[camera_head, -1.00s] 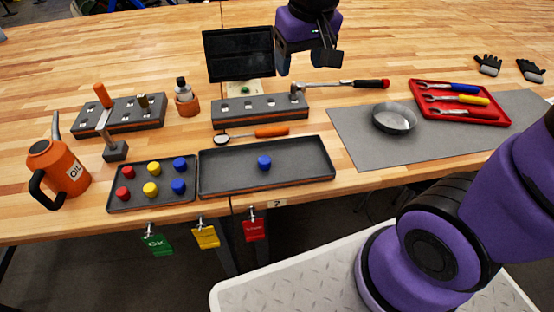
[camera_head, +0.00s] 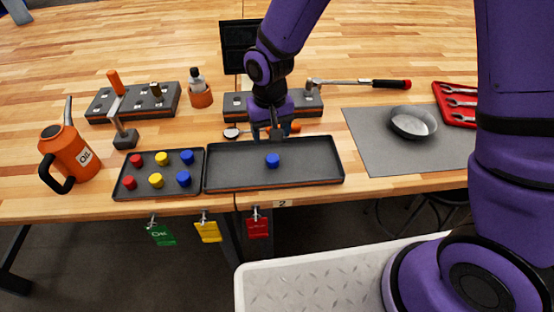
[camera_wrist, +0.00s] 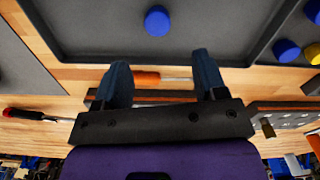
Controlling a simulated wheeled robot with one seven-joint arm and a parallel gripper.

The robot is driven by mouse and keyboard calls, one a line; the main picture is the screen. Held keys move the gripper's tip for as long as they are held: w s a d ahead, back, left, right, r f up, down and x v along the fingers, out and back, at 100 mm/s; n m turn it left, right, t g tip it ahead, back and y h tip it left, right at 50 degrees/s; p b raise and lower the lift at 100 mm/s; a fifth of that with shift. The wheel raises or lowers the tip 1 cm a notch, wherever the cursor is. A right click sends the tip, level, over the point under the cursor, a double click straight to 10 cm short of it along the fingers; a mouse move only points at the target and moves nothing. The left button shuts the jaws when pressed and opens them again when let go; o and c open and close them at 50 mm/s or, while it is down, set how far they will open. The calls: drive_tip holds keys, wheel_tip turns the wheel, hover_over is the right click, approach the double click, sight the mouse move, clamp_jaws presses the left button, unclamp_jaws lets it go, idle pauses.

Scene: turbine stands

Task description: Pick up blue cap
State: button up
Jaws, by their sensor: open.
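A blue cap (camera_head: 272,160) sits alone in the middle of the large dark tray (camera_head: 325,178). It also shows in the wrist view (camera_wrist: 157,21), near the top edge, beyond my fingertips. Two more blue caps (camera_head: 187,156) (camera_head: 183,179) stand in the smaller tray (camera_head: 128,196) on the left, with red and yellow caps. My gripper (camera_head: 267,135) is over the far edge of the large tray, behind the lone cap. In the wrist view my gripper (camera_wrist: 163,72) has its two fingers wide apart and nothing between them.
An orange-handled tool (camera_wrist: 148,77) lies behind the large tray, partly hidden by my gripper. A grey socket block (camera_head: 237,105) and a dark screen (camera_head: 238,60) stand further back. A metal bowl (camera_head: 413,122) sits on a grey mat (camera_head: 375,155) to the right.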

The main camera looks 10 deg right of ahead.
sight(272, 157)
wheel_tip(272, 157, down, 10)
drive_tip(key=shift+d+r, duration=0.1)
drive_tip(key=shift+d, duration=0.05)
idle(0.5)
clamp_jaws()
